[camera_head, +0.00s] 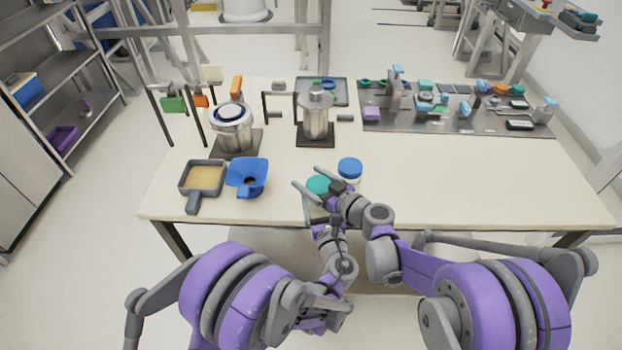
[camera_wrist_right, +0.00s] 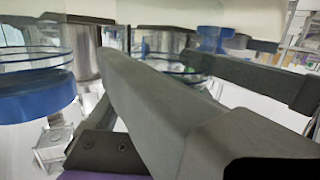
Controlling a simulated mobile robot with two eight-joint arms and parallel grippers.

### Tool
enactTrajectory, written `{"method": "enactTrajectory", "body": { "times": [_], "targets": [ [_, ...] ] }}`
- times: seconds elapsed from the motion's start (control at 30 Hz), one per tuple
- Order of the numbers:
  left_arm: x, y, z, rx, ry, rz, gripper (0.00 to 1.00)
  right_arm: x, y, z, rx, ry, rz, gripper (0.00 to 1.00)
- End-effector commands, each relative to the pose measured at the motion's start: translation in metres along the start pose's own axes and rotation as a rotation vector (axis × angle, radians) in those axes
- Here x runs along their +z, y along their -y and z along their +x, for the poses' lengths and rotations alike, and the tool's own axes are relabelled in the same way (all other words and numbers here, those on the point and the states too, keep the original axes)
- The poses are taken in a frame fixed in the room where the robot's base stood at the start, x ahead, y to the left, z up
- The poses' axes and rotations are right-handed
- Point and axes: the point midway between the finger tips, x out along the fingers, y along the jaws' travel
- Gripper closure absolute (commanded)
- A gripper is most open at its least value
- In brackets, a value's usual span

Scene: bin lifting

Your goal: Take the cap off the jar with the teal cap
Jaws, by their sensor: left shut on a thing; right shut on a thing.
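The teal cap (camera_head: 318,184) shows near the table's front edge in the head view, between the fingers of my right gripper (camera_head: 308,179). The right gripper is shut on this cap from the right side. My left gripper (camera_head: 315,207) reaches up from the front, just below the cap, and is shut on the jar. The jar body is mostly hidden by the arms. In the upside-down right wrist view, clear glass (camera_wrist_right: 182,68) shows between the two grey fingers; the cap is not clearly visible there. I cannot tell whether the cap still touches the jar.
A blue-capped jar (camera_head: 350,168) stands close behind and right of the grippers; it also shows in the wrist view (camera_wrist_right: 38,98). A blue funnel (camera_head: 248,175) and a square pan (camera_head: 203,178) are left. Steel vessels (camera_head: 316,117) stand behind. The right front table is clear.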

Motion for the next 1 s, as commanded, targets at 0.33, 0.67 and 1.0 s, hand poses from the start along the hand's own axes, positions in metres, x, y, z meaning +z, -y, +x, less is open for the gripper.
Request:
{"method": "enactTrajectory", "body": {
  "times": [0.33, 0.67, 1.0],
  "targets": [
    [0.0, 0.0, 0.0, 0.0, 0.0, 0.0, 1.0, -0.008, 0.0, -0.001, 0.0, 0.0, 0.0, 0.82],
    [0.0, 0.0, 0.0, 0.0, 0.0, 0.0, 1.0, -0.02, 0.0, -0.003, 0.0, 0.0, 0.0, 0.82],
    [0.0, 0.0, 0.0, -0.001, 0.0, 0.0, 1.0, -0.022, 0.0, -0.003, -0.001, 0.0, 0.001, 0.82]
  ]
}}
